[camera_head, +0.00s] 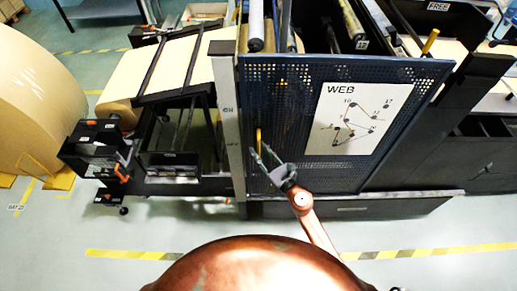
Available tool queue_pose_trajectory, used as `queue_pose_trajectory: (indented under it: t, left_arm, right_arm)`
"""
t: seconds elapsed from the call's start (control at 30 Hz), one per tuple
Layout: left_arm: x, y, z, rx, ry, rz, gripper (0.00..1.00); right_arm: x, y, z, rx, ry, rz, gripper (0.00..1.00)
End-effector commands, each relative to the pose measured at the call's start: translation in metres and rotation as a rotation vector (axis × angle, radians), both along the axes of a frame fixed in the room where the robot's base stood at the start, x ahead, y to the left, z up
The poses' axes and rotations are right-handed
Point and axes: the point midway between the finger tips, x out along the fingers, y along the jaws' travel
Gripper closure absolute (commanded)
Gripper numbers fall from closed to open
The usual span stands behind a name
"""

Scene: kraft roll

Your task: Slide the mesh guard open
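The mesh guard (288,110) is a dark blue perforated panel on the front of the machine, carrying a white placard marked WEB (357,118). A slim upright yellow handle (258,139) is near the guard's left edge, beside a grey post (229,125). My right gripper (261,152) is at the handle's lower end, its arm reaching up from the bottom of the picture. Its two thin fingers look spread apart, with the handle close to their tips. Whether they touch the handle cannot be told. My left gripper is out of view.
A large kraft paper roll (40,100) stands at the left. Black equipment boxes (97,148) stand between it and the machine. Yellow-black floor tape (430,250) crosses the pale floor in front. The floor before the machine looks clear.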

Motion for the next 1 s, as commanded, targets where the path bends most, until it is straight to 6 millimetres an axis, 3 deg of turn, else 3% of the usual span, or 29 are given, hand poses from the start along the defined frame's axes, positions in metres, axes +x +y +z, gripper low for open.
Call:
queue_pose_trajectory:
  t: [0.4,0.8,1.0]
  left_arm:
    - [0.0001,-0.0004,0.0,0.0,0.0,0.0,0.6]
    - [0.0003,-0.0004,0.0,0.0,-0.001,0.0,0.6]
    - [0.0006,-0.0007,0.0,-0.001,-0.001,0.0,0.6]
  right_arm:
    - [0.008,0.0051,-0.0002,0.001,0.001,-0.001,0.73]
    - [0.0078,0.005,-0.0002,0.001,0.002,0.0,1.0]
    - [0.0077,0.005,-0.0003,0.001,0.002,0.0,1.0]
